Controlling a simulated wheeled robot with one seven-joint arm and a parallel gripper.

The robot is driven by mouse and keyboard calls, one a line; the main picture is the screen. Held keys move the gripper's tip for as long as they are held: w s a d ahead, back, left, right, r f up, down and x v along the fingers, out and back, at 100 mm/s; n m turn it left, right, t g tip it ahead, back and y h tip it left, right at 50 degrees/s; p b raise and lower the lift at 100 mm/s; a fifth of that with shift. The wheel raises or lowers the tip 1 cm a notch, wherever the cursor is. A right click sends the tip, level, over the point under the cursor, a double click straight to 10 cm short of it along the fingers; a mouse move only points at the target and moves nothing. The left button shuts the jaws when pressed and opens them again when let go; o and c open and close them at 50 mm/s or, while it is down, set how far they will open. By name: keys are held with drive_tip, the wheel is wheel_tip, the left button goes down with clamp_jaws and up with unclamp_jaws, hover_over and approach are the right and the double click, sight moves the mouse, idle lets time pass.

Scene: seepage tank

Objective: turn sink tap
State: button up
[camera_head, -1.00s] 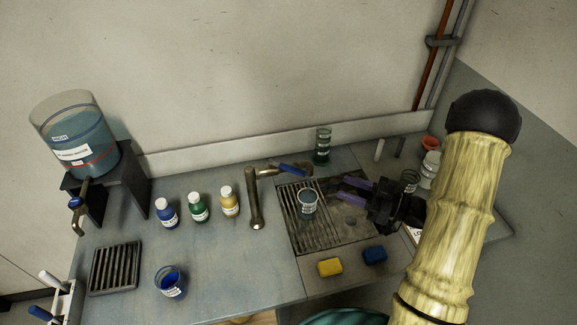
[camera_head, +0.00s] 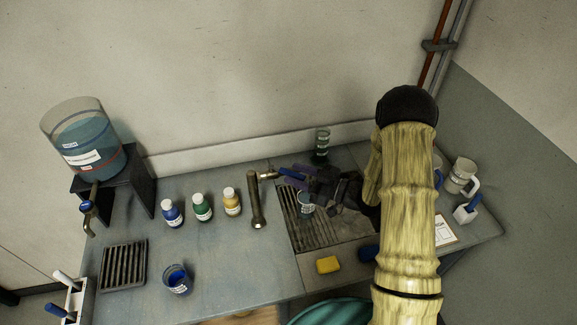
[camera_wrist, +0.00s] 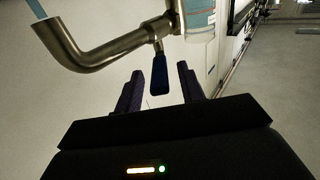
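The sink tap (camera_head: 255,205) is a bent metal pipe at the left edge of the sink grate, with a blue lever (camera_head: 291,173) pointing right. In the wrist view the tap's metal pipe (camera_wrist: 115,48) runs across the upper left, and the blue lever (camera_wrist: 159,75) hangs from it. My gripper (camera_head: 296,177) is at the lever. In the wrist view its purple fingers (camera_wrist: 160,82) are open on either side of the lever, with gaps showing on both sides. My arm hides part of the sink's right side.
A glass beaker (camera_head: 306,205) stands on the sink grate (camera_head: 305,228), just below my gripper. A green glass (camera_head: 321,147) stands behind. Three bottles (camera_head: 202,208) stand left of the tap. A yellow sponge (camera_head: 328,265) lies in front. A dispenser tank (camera_head: 84,143) is at far left.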

sight(279, 168)
drive_tip(key=shift+p+x, duration=0.45)
drive_tip(key=shift+x, duration=1.15)
clamp_jaws()
